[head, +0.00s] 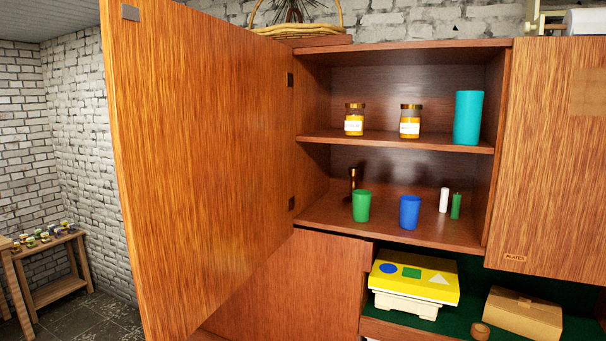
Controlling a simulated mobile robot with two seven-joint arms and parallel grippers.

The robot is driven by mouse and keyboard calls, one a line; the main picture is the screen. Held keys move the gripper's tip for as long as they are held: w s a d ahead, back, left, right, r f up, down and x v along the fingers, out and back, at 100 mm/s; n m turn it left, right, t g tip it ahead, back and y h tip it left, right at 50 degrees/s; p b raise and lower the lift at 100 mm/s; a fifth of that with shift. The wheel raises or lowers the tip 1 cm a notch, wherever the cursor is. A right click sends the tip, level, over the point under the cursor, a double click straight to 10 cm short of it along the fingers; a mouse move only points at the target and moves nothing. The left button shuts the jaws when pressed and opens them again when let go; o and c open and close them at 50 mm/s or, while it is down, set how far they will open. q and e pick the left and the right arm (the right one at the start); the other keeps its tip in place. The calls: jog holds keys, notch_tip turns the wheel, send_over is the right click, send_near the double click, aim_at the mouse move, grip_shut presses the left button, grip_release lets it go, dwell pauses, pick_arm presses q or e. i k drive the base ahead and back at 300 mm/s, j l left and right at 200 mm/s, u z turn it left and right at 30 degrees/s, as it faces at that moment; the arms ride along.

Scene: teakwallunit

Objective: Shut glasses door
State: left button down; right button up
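A large teak cabinet door (205,150) stands wide open on the left of the head view, hinged at its right edge to the wall unit. No label shows on the side of it that I see. The open compartment (400,143) behind it has two levels. Jars and a teal cup (468,118) stand on the upper shelf. A green cup (361,206), a blue cup (409,212) and small bottle-like items stand on the lower level. Neither of my grippers is in view.
A closed door labelled PLATES (550,160) is at the right. Below, a yellow shape box (413,280) and a cardboard box (523,313) sit on a green surface. A wicker basket (295,28) stands on top. A wooden side table (55,290) is at the far left.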

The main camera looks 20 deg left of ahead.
aim_at(199, 104)
jog(key=i+j+z, duration=0.1)
jog(key=j+z, duration=0.15)
jog(key=z, duration=0.15)
jog(key=j+z, duration=0.25)
jog(key=z, duration=0.15)
jog(key=i+j, duration=0.1)
jog(key=j, duration=2.6)
jog(key=i+z, duration=0.1)
jog(key=z, duration=0.75)
jog(key=j+z, duration=0.4)
jog(key=k+j+z, duration=0.15)
jog(key=z, duration=0.25)
jog(key=k+j+z, duration=0.15)
jog(key=z, duration=0.25)
